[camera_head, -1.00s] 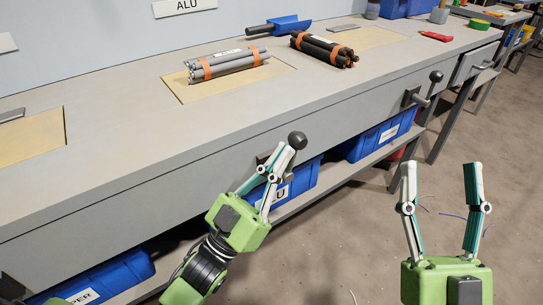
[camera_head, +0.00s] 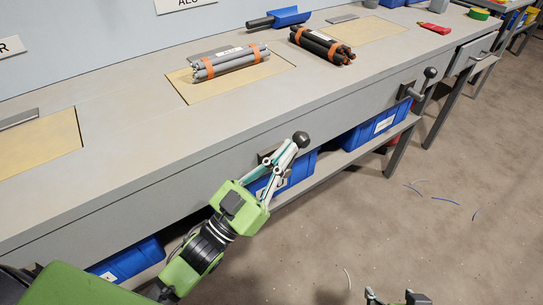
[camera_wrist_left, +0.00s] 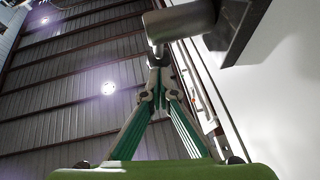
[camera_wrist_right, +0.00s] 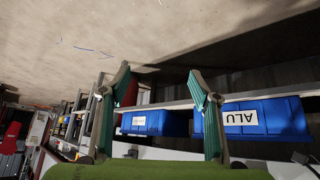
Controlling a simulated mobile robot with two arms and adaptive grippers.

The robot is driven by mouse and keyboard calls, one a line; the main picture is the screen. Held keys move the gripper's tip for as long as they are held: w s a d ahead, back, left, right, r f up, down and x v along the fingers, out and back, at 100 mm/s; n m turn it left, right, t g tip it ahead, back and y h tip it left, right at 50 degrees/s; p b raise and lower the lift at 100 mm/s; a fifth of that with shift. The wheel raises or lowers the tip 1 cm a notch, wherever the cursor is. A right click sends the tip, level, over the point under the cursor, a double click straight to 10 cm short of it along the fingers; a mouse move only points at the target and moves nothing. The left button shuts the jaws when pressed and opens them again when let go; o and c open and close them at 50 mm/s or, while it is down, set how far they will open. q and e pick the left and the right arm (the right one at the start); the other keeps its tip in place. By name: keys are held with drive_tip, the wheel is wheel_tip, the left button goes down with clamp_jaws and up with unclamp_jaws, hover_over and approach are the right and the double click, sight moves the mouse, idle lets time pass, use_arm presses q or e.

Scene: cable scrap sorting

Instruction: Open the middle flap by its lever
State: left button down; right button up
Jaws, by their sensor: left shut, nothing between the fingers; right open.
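The middle flap (camera_head: 200,92) is a pale wooden panel flush in the bench top, closed, with a bundle of grey cables (camera_head: 230,64) lying on it. Its lever (camera_head: 301,139), with a dark round knob, sticks out from the bench front. My left gripper (camera_head: 288,147) is shut and empty, its fingertips right at the lever below the knob; I cannot tell whether they touch. In the left wrist view the lever (camera_wrist_left: 180,20) looms just beyond the fingertips. My right gripper (camera_head: 398,298) barely shows at the bottom edge; the right wrist view shows its fingers apart and empty.
A black cable bundle (camera_head: 320,46) lies near the right flap (camera_head: 366,36). Another lever (camera_head: 430,73) sticks out further right. Blue bins (camera_head: 376,131) stand on the shelf below the bench. The floor at right is open, with a few wire scraps.

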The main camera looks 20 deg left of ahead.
sight(302, 148)
use_arm(q)
drive_tip(key=shift+w+d+r+p, duration=0.1)
drive_tip(key=shift+w+r+p, duration=0.1)
drive_tip(key=shift+p, duration=0.6)
drive_tip(key=shift+w+d+g+p, duration=0.1)
drive_tip(key=shift+g+p, duration=0.4)
drive_tip(key=shift+p, duration=0.2)
use_arm(e)
drive_tip(key=s+d+g, duration=0.2)
drive_tip(key=s+g, duration=0.2)
drive_tip(key=s, duration=0.3)
use_arm(q)
drive_tip(key=w+p, duration=0.1)
drive_tip(key=p, duration=0.1)
drive_tip(key=d+g+p, duration=0.1)
drive_tip(key=p, duration=0.2)
drive_tip(key=shift+w+d+f+y, duration=0.2)
drive_tip(key=shift+w+y, duration=0.2)
drive_tip(key=shift+w+d+f+p, duration=0.3)
drive_tip(key=shift+w+d+p, duration=0.1)
drive_tip(key=shift+w+p, duration=0.15)
use_arm(e)
wheel_tip(302, 148, down, 22)
drive_tip(key=s+g, duration=0.1)
drive_tip(key=s, duration=0.1)
drive_tip(key=shift+s+r+h, duration=0.2)
drive_tip(key=shift+s+h, duration=0.2)
drive_tip(key=shift+d, duration=0.15)
use_arm(q)
drive_tip(key=shift+s, duration=0.1)
